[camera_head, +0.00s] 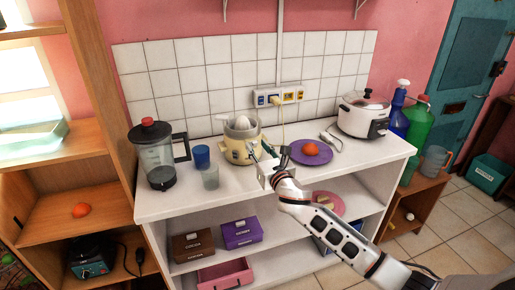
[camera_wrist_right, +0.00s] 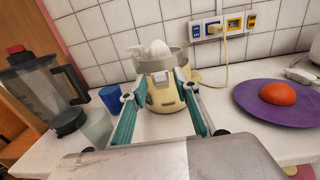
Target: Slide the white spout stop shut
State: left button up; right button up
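A cream citrus juicer (camera_head: 240,146) with a grey bowl and a white reaming cone stands upright on the white counter. It also shows in the right wrist view (camera_wrist_right: 161,98), beyond and between my fingers. The white spout stop is too small or hidden to make out in either view. My right gripper (camera_head: 268,154) is just in front and to the right of the juicer in the head view. Its two teal fingers are spread apart with nothing held between them; whether a fingertip touches the juicer cannot be told. My left gripper is not in view.
A clear glass (camera_head: 210,177), a blue cup (camera_head: 201,157) and a blender (camera_head: 156,155) stand left of the juicer. A purple plate (camera_head: 296,153) with an orange fruit (camera_head: 311,149) lies right. A rice cooker (camera_head: 363,114) is farther right. A yellow plug (camera_head: 275,99) with its cord hangs behind.

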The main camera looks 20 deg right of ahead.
jog(key=shift+w, duration=0.2)
jog(key=shift+c, duration=0.5)
grip_shut()
jog(key=shift+f+b, duration=0.35)
jog(key=shift+f, duration=0.65)
jog(key=shift+o, duration=0.5)
grip_release()
